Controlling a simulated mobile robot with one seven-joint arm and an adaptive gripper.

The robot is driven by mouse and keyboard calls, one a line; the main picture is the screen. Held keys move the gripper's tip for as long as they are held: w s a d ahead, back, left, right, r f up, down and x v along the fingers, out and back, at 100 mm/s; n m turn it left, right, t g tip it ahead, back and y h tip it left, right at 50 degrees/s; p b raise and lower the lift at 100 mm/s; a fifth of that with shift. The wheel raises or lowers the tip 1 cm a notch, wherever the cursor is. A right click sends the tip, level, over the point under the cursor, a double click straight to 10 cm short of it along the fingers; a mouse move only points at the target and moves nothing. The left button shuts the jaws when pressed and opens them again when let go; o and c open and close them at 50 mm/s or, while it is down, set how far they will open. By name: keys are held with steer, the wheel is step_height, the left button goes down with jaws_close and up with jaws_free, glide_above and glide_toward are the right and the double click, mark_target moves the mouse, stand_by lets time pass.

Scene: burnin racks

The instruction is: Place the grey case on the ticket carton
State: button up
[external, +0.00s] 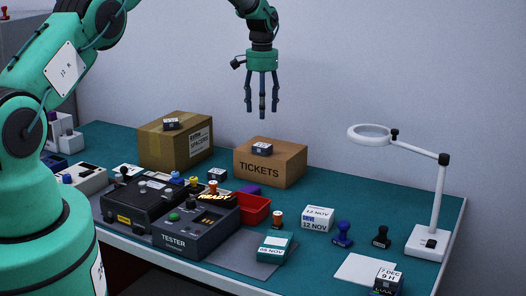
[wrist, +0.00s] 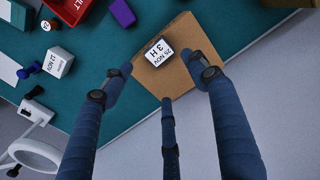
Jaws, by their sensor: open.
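The ticket carton (external: 270,168) is a brown box marked TICKETS near the back of the teal table; its top also shows in the wrist view (wrist: 185,78). A small dark grey case (external: 262,149) with a white label rests on top of it. In the wrist view the label on this case (wrist: 158,52) reads 25 NOV, 3 H. My gripper (external: 262,112) is raised above the carton, clear of the case. Its three fingers (wrist: 165,85) are spread open with nothing between them.
A second carton (external: 175,145) with another small case (external: 171,124) on top stands to the left. In front are the tester (external: 196,225), a red bin (external: 254,209), a white 12 NOV box (external: 318,218) and stamps. A magnifier lamp (external: 428,240) stands right.

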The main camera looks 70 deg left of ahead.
steer(key=w+d+r+m+t, duration=0.1)
steer(key=w+d+r+m, duration=0.15)
steer(key=d+r, duration=1.55)
steer(key=s+d+r+m+t+y, duration=0.1)
steer(key=s+d+r, duration=0.2)
steer(key=d+r, duration=0.55)
steer(key=s+d+r+m, duration=0.1)
steer(key=s+d+r, duration=0.2)
steer(key=d+r, duration=0.55)
steer(key=s+d+r+m+t, duration=0.1)
steer(key=s+d+r, duration=0.1)
steer(key=s+d, duration=0.7)
steer(key=s+d+r+m+t, duration=0.1)
steer(key=s+d+r, duration=0.1)
steer(key=s+d, duration=0.6)
steer(key=s+d+f+m+t+h, duration=0.1)
steer(key=s+d+f+m, duration=0.1)
steer(key=s+d, duration=1)
steer(key=s+f, duration=0.1)
steer(key=s, duration=0.1)
steer(key=shift+s+f+t, duration=0.25)
steer(key=shift+s+t, duration=0.05)
steer(key=shift+s, duration=0.1)
steer(key=shift+m, duration=0.25)
